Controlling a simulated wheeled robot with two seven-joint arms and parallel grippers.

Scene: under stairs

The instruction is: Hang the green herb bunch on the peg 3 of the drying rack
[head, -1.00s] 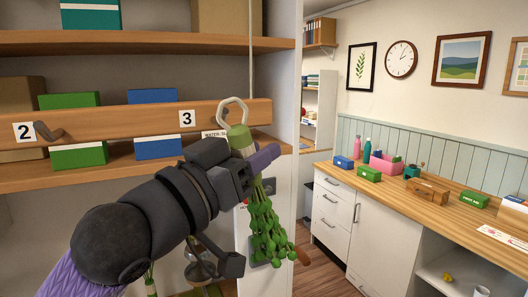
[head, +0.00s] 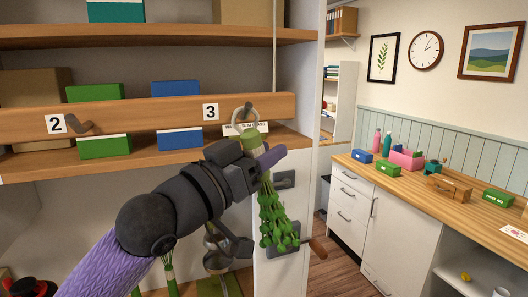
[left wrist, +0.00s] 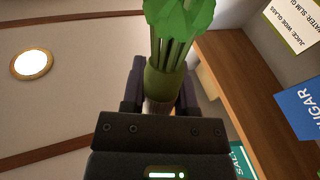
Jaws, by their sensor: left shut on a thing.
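The green herb bunch (head: 274,215) hangs leaves down from my left gripper (head: 260,160), which is shut on its green-wrapped stem end. The same bunch shows between the fingers in the left wrist view (left wrist: 163,82). A pale loop (head: 237,123) stands up from its top, at peg 3 (head: 248,109) of the drying rack (head: 150,117). Loop and peg overlap in the picture; I cannot tell whether the loop is around the peg or only in front of it. The "3" label (head: 210,112) is just left of the peg. My right gripper is not in view.
Peg 2 (head: 82,128) is bare at the left of the rail. Green and blue boxes (head: 177,141) stand on the shelf behind it. A wall edge is close right of the bunch. A counter (head: 440,195) with small items stands farther right.

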